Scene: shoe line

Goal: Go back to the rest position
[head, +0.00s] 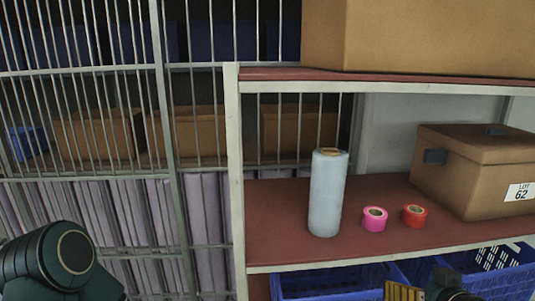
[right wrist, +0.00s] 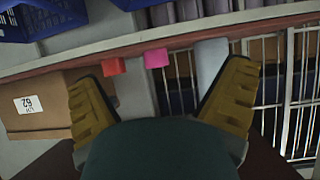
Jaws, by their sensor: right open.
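My right gripper (head: 425,288) shows at the bottom edge of the head view, in front of the lower shelf, with a yellow ribbed finger and dark parts; the rest is cut off. In the right wrist view, my right gripper (right wrist: 163,78) has its two yellow ribbed fingers spread wide, with nothing held between them. That view is upside down and shows the shelf items beyond the fingers. A dark green arm joint of mine is at the lower left of the head view. My left gripper is not in view.
A shelf board (head: 280,205) holds a wrapped roll (head: 327,195), a pink tape roll (head: 374,219), a red tape roll (head: 414,216) and a brown box (head: 470,170) labelled LOT 62. Blue crates (head: 340,288) stand below. A barred cage (head: 110,165) is left of the white post (head: 237,170).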

